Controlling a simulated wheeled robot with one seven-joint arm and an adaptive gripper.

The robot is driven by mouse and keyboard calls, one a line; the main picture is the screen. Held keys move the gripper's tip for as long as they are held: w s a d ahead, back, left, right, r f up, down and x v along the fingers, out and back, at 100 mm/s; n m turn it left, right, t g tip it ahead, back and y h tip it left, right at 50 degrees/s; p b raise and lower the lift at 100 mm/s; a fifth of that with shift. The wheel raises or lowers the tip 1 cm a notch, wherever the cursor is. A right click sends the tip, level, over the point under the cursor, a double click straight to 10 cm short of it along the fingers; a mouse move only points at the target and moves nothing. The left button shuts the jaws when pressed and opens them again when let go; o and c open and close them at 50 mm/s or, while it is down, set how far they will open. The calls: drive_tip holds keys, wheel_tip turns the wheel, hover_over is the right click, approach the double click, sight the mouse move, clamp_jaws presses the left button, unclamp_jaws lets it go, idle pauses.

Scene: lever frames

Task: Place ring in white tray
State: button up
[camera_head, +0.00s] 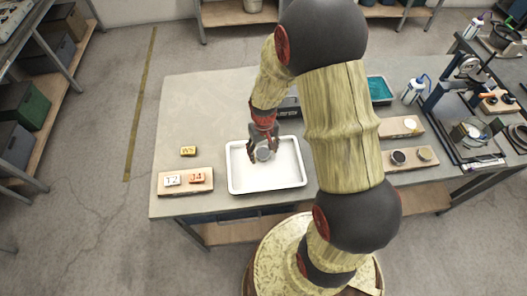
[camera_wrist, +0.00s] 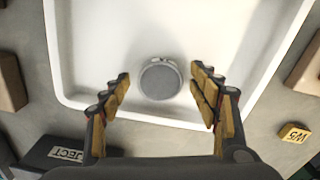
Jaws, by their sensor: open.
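The white tray (camera_head: 235,180) sits on the grey table, left of my arm in the head view. It also fills the upper part of the wrist view (camera_wrist: 230,25). A round grey piece with a pale metal rim, taken as the ring (camera_wrist: 160,80), is inside the tray's outline. It also shows in the head view (camera_head: 263,155). My gripper (camera_head: 263,149) is over the tray. In the wrist view its fingers (camera_wrist: 160,86) are spread on either side of the ring with visible gaps. Whether the ring rests on the tray floor is hard to tell.
A yellow block (camera_head: 188,151) and a wooden board (camera_head: 185,188) with labelled pieces lie left of the tray. A dark box (camera_head: 288,107) stands behind it. Right of my arm are boards with round pieces (camera_head: 398,157), a teal tray (camera_head: 379,90) and a bottle (camera_head: 414,90).

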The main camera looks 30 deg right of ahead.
wheel_tip(320, 180, up, 12)
drive_tip(key=p, duration=0.2)
wheel_tip(320, 180, up, 13)
drive_tip(key=t, duration=0.2)
hover_over(264, 154)
drive_tip(key=s+a, duration=0.4)
drive_tip(key=s+a+r+n+t, duration=0.1)
drive_tip(key=s+a+r+t, duration=0.2)
drive_tip(key=s+r, duration=0.8)
drive_tip(key=shift+a+n+t, duration=0.3)
drive_tip(key=shift+a, duration=0.75)
